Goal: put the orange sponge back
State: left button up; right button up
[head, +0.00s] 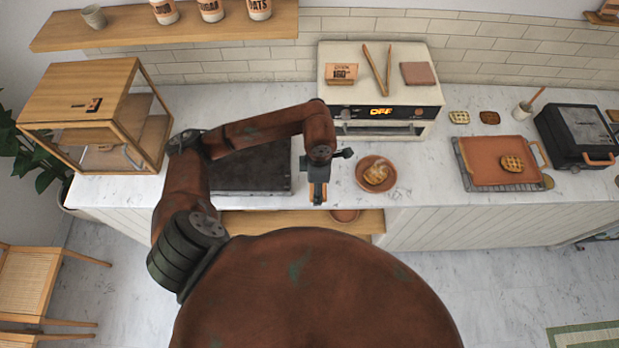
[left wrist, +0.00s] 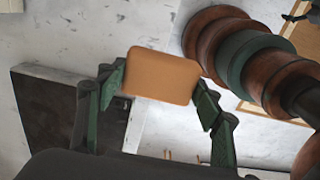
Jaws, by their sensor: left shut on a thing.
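The orange sponge (left wrist: 162,75) is a rounded block held between the two green-and-black fingers of my left gripper (left wrist: 161,88) in the left wrist view. The fingers press on its two short sides. In the head view my left gripper (head: 318,190) points down near the counter's front edge, between the dark flat plate and the terracotta dish. Only a little orange shows between its fingers there. My right gripper is in neither view.
A dark flat plate (head: 252,172) lies left of the gripper, and a terracotta dish with a pastry (head: 363,182) lies right of it. An oven (head: 340,121) showing OFF stands behind. A wooden glass-sided case (head: 75,88) is at left. An orange board (head: 480,167) and black appliance (head: 560,138) are at right.

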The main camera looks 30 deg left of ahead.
pick_arm(q)
jog(key=w+a+f, duration=0.2)
jog(key=f, duration=0.1)
jog(key=w+a+f+p, duration=0.1)
jog(key=w+a+f, duration=0.1)
jog(key=a+f, duration=0.1)
jog(key=shift+w+a+p, duration=0.15)
jog(key=shift+w+p, duration=0.15)
jog(key=shift+w, duration=0.1)
jog(key=shift+w+a+f, duration=0.3)
jog(key=shift+f, duration=0.25)
notch_tip(320, 180, down, 3)
jog(key=shift+w+a+r+p, duration=0.1)
jog(key=shift+p, duration=0.65)
jog(key=shift+f, duration=0.25)
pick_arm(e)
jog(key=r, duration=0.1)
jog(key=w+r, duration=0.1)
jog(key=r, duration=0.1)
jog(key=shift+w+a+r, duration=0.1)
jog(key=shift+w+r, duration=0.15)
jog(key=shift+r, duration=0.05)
pick_arm(q)
jog(key=shift+f, duration=0.1)
jog(key=shift+f, duration=0.15)
jog(key=o, duration=1.1)
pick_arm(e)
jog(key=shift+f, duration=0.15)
